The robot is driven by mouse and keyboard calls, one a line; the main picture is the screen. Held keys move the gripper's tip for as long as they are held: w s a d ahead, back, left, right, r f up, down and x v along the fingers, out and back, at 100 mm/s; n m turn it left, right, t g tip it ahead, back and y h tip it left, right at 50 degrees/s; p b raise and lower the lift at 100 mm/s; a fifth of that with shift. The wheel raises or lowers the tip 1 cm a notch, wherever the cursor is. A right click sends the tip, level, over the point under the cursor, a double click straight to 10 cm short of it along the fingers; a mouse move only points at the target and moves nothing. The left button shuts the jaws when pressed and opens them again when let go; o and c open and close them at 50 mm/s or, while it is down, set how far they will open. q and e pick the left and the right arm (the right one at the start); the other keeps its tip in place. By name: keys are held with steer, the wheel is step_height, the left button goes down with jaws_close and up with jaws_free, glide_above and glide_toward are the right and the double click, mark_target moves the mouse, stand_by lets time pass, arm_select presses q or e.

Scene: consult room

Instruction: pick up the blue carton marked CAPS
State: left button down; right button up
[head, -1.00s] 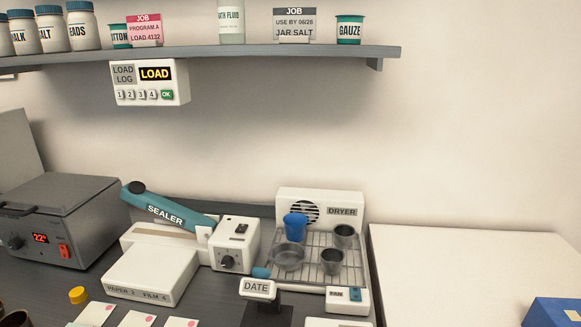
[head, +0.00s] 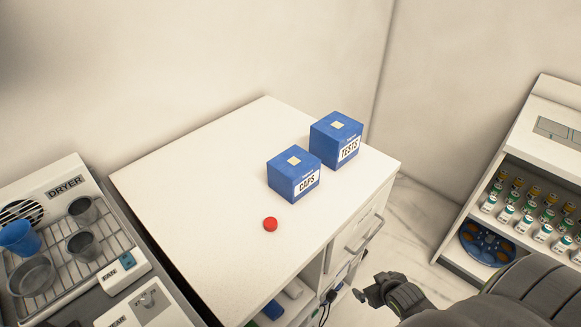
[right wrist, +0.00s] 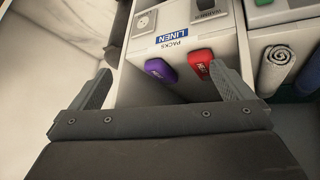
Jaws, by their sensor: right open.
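The blue carton marked CAPS (head: 294,175) stands upright on the white cabinet top (head: 205,190), with its label facing the front. A second blue carton, marked TESTS (head: 336,140), stands just behind it to the right. My right gripper (head: 366,292) is in front of the cabinet, off its edge, below and to the right of the CAPS carton and apart from it. In the right wrist view its two fingers (right wrist: 165,85) are spread with nothing held between them. The CAPS carton does not show in the right wrist view. My left gripper is not in view.
A red round cap (head: 270,224) lies in front of the CAPS carton. A dryer rack (head: 75,255) with cups stands at the left. A drawer handle (head: 365,233) juts from the cabinet front. A shelf unit with bottles (head: 530,210) stands at the right.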

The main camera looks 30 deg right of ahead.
steer(key=w+a+r+n+t+y+p, duration=0.1)
steer(key=w+a+r+t+y, duration=0.15)
steer(key=r, duration=1.05)
steer(key=w+a+r+n+t+y+p, duration=0.1)
steer(key=w+a+r+n+t+y, duration=0.2)
steer(key=r, duration=0.9)
steer(key=w+a+r+t+y+p, duration=0.1)
steer(key=w+a+r, duration=0.25)
steer(key=r, duration=0.95)
steer(key=b, duration=0.2)
glide_toward(296, 162)
steer(key=shift+t+y, duration=0.25)
steer(key=shift+y, duration=0.1)
steer(key=x, duration=0.5)
steer(key=shift+w+f, duration=0.1)
steer(key=shift+f, duration=0.3)
steer(key=p+x, duration=0.1)
steer(key=x, duration=0.3)
steer(key=shift+w, duration=0.15)
steer(key=shift+w+a+f, duration=0.1)
steer(key=shift+w+f, duration=0.15)
steer(key=shift+w, duration=0.25)
steer(key=shift+c, duration=0.4)
